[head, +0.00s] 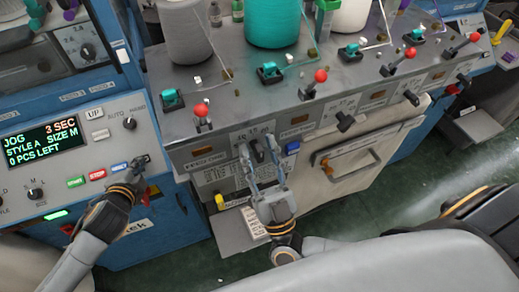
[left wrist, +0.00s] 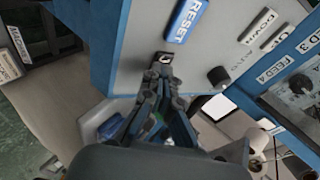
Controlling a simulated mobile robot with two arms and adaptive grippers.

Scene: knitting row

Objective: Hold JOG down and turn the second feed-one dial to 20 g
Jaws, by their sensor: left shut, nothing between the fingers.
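My left gripper (head: 146,160) is shut and empty, its tips at a small dark button at the lower right of the control panel. In the left wrist view the closed fingertips (left wrist: 163,74) meet this button (left wrist: 166,58) beside the RESET label; its own label is hidden. The display (head: 40,143) reads "JOG 3 SEC, STYLE A SIZE M, 0 PCS LEFT". My right gripper (head: 258,146) has its fingers spread on either side of a black dial (head: 257,152), the leftmost visible on the grey front. Contact is unclear. Its pointer reading is hard to tell; numbers show above it.
More black dials (head: 346,122) continue rightward along the front. Red-knobbed levers (head: 202,112) and yarn cones (head: 272,22) stand on top. A blue button (head: 292,148) is close to my right gripper.

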